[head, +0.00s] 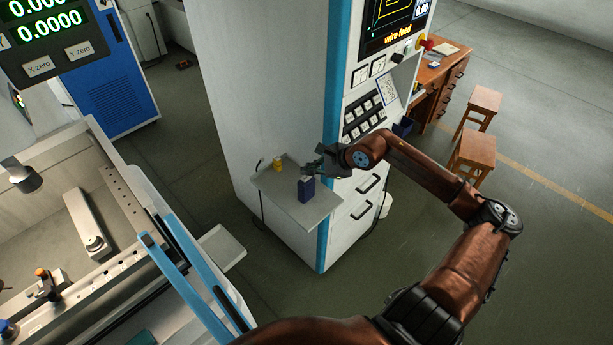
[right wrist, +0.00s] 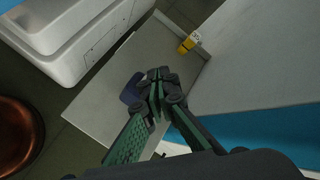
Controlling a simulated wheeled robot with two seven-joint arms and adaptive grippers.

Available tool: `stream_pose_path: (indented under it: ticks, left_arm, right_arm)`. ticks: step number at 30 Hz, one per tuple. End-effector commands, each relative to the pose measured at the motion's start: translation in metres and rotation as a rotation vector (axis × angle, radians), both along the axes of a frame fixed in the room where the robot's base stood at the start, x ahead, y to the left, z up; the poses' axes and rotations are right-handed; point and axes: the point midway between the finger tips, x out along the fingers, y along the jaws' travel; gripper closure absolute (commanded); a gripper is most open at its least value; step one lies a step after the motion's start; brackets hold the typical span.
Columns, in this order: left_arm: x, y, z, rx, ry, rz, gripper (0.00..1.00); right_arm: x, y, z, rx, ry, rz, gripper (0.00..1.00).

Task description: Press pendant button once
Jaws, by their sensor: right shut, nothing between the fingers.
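A small upright dark blue box (head: 306,190) with a paler top stands on the grey side shelf (head: 282,206) of the white machine cabinet; it may be the pendant. I cannot make out a button on it. My right gripper (head: 314,166) is shut and empty, just above and beside this box. In the right wrist view the shut fingertips (right wrist: 157,76) are close to the blue box (right wrist: 130,90), which is partly hidden behind them. I cannot tell whether they touch. My left gripper is not in view.
A small yellow object (head: 278,162) sits at the shelf's back edge, also in the right wrist view (right wrist: 188,43). The cabinet's control panel (head: 364,115) rises right of the shelf. A blue-edged machine bed (head: 180,250) is at lower left. Wooden stools (head: 474,150) stand on the right.

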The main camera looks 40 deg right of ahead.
Motion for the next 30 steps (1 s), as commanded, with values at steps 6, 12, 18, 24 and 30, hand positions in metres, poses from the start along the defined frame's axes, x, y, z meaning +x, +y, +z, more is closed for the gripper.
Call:
stream_pose_path:
  ticks: [6,12,18,24,30]
  left_arm:
    - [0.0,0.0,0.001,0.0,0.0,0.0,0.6]
    - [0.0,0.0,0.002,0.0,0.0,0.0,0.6]
    - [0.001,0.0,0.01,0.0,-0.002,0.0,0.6]
    - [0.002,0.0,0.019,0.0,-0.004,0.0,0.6]
    - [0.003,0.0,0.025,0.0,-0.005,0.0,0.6]
  right_arm:
    - [0.0,0.0,0.002,0.001,0.0,0.0,1.0]
    - [0.0,0.0,0.004,0.001,-0.001,0.001,1.0]
    - [0.0,0.0,0.019,0.0,-0.001,0.0,1.0]
    - [0.0,0.0,0.039,0.0,-0.001,-0.001,1.0]
    - [0.0,0.0,0.053,0.001,0.0,0.0,1.0]
